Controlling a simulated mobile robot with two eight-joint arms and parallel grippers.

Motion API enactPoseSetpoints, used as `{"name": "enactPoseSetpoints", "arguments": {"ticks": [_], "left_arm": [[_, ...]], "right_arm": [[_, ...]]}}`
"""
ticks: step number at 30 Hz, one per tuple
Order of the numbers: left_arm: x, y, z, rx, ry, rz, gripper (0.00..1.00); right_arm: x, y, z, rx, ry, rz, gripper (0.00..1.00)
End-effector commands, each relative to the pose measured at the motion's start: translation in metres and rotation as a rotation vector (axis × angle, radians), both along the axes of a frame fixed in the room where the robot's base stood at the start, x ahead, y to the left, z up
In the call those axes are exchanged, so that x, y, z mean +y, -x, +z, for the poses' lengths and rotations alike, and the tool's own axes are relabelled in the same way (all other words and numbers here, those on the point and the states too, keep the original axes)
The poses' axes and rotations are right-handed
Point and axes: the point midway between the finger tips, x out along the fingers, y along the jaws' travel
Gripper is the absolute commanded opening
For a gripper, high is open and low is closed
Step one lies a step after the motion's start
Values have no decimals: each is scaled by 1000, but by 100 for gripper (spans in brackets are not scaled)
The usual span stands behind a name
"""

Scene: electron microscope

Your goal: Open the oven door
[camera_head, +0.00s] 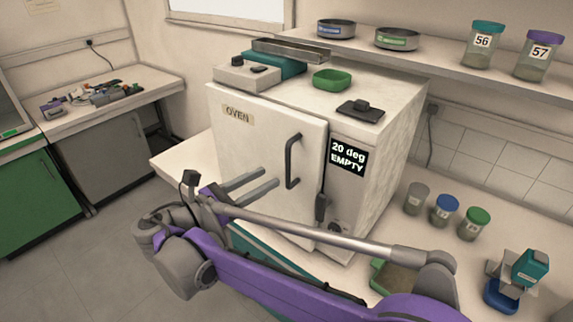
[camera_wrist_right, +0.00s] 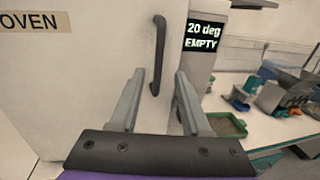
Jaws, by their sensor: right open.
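The white oven (camera_head: 360,215) stands on the bench, its door (camera_head: 245,150) closed and labelled OVEN. A dark vertical handle (camera_head: 291,160) sits on the door's right side. In the right wrist view the handle (camera_wrist_right: 158,55) shows ahead of the fingertips, in the gap between them as seen from the wrist. My right gripper (camera_head: 267,182) is open and empty, in front of the door, left of and slightly below the handle in the head view. It also shows in the right wrist view (camera_wrist_right: 158,75), apart from the handle. My left gripper is not in view.
A display (camera_head: 348,157) reads "20 deg EMPTY" beside the door. A green dish (camera_head: 332,80) and other items sit on top of the oven. Several lidded jars (camera_head: 445,209) stand on the bench at right. The floor at left is clear.

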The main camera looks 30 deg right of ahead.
Motion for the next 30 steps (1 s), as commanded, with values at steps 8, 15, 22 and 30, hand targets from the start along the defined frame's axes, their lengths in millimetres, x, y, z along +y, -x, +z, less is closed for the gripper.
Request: {"name": "enactPoseSetpoints", "arguments": {"ticks": [8,15,22,30], "left_arm": [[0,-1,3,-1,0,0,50],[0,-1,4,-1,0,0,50],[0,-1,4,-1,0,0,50],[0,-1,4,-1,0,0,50]], "right_arm": [[-53,-10,0,-1,-1,-3,47],[-75,-15,0,-1,-2,0,47],[-77,-15,0,-1,-2,1,47],[-77,-15,0,-2,-2,1,13]]}}
